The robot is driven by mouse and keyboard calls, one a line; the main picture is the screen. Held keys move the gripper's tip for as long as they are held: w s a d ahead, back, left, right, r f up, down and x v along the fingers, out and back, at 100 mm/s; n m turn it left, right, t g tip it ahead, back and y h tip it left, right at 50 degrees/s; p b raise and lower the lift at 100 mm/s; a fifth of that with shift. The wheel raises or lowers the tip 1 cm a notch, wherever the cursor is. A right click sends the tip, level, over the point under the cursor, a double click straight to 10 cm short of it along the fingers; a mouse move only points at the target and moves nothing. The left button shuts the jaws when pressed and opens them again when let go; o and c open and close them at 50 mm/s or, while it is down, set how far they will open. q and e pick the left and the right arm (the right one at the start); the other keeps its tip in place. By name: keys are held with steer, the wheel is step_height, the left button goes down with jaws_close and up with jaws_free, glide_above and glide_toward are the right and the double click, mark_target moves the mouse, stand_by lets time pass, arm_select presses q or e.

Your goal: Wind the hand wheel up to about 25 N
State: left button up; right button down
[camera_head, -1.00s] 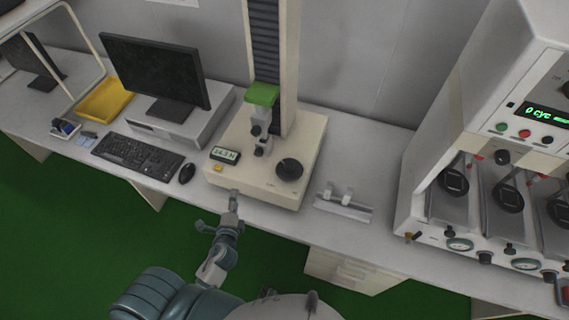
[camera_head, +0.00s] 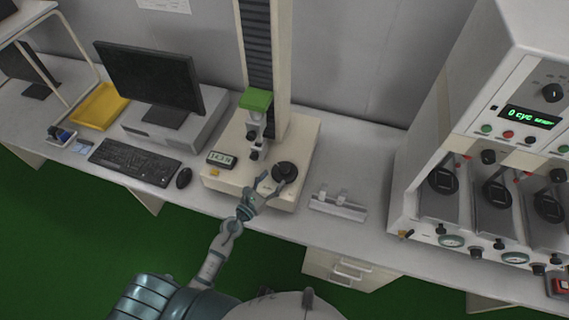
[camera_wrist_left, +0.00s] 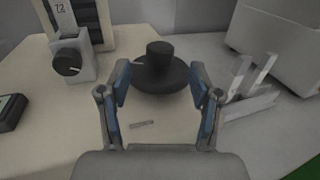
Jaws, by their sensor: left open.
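The black hand wheel (camera_head: 285,171) sits on the front right of the cream test stand base (camera_head: 222,187). In the left wrist view the hand wheel (camera_wrist_left: 160,72) shows as a round disc with a raised hub. My left gripper (camera_head: 272,184) is open at the near side of the wheel. In the wrist view its two blue-padded fingers (camera_wrist_left: 160,90) stand apart, one either side of the wheel's near part; contact cannot be told. A small display (camera_head: 221,158) on the base shows a reading too small to read surely. My right gripper does not show.
The stand's column (camera_head: 284,60) rises behind, with a green-topped fixture (camera_head: 256,100) in front. A keyboard (camera_head: 134,161) and mouse (camera_head: 184,178) lie left. A small white holder (camera_head: 338,207) lies right of the base. A large tester (camera_head: 415,170) stands further right.

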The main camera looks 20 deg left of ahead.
mark_target(285, 166)
arm_select(q)
steer(key=x, duration=0.7)
steer(key=shift+w+d+f, duration=0.1)
steer(key=shift+w+d, duration=0.05)
steer(key=shift+w, duration=0.2)
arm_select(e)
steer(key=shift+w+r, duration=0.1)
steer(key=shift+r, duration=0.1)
arm_select(q)
steer(key=c, duration=1.2)
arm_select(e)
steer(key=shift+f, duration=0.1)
arm_select(q)
steer(key=shift+o, duration=0.2)
steer(key=shift+f+m+g+h+b, duration=0.25)
steer(key=shift+m+g+h+b, duration=0.15)
steer(key=shift+m+h+b, duration=0.55)
steer(key=shift+f+m+g+h+b, duration=0.2)
steer(key=shift+g+h+b, duration=0.3)
steer(key=shift+b, duration=0.5)
steer(key=m+h+b, duration=0.1)
steer(key=m+g+h+b, duration=0.1)
steer(key=b, duration=0.1)
steer(key=shift+r+g+h, duration=0.3)
steer(key=shift+r+h, duration=0.05)
steer(key=shift+r, duration=0.15)
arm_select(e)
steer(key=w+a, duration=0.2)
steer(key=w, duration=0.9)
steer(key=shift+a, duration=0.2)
